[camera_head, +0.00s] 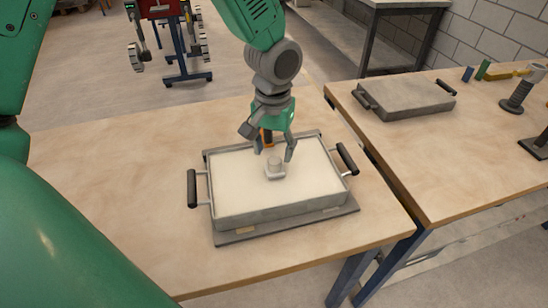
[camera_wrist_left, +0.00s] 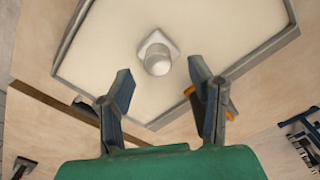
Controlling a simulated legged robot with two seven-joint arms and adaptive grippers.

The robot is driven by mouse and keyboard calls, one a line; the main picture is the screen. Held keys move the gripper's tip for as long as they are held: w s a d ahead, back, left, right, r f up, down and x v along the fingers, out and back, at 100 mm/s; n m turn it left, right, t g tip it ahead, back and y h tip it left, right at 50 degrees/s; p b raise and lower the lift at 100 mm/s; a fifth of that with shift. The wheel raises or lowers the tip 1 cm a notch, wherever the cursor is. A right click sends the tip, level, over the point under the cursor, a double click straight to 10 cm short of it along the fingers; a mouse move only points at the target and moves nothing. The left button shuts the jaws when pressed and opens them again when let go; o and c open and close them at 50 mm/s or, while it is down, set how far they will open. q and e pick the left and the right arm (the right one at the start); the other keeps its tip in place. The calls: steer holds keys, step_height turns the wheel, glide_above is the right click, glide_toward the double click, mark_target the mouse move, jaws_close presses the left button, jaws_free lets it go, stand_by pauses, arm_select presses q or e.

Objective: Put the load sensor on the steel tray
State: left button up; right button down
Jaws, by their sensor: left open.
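The load sensor (camera_head: 275,168), a small pale cylinder on a square base, stands upright on the pale sand of the sandbed (camera_head: 283,212), a grey box with black side handles. My left gripper (camera_head: 273,153) is open just above it, fingers pointing down. In the left wrist view the sensor (camera_wrist_left: 157,58) shows beyond and between the open fingertips of the left gripper (camera_wrist_left: 160,80), with nothing held. The steel tray (camera_head: 405,99), flat and grey with dark handles, lies on the right-hand table. My right gripper is not in view.
A wooden table (camera_head: 110,190) bears the sandbed. A gap separates it from the right-hand table (camera_head: 440,160). There, a dark post (camera_head: 518,95) on a round base and small green, blue and yellow pieces stand right of the tray. Wood in front of the tray is clear.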

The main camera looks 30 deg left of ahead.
mark_target(273, 160)
arm_select(q)
step_height(273, 160, up, 8)
steer(key=shift+p, duration=0.4)
steer(key=shift+r, duration=0.1)
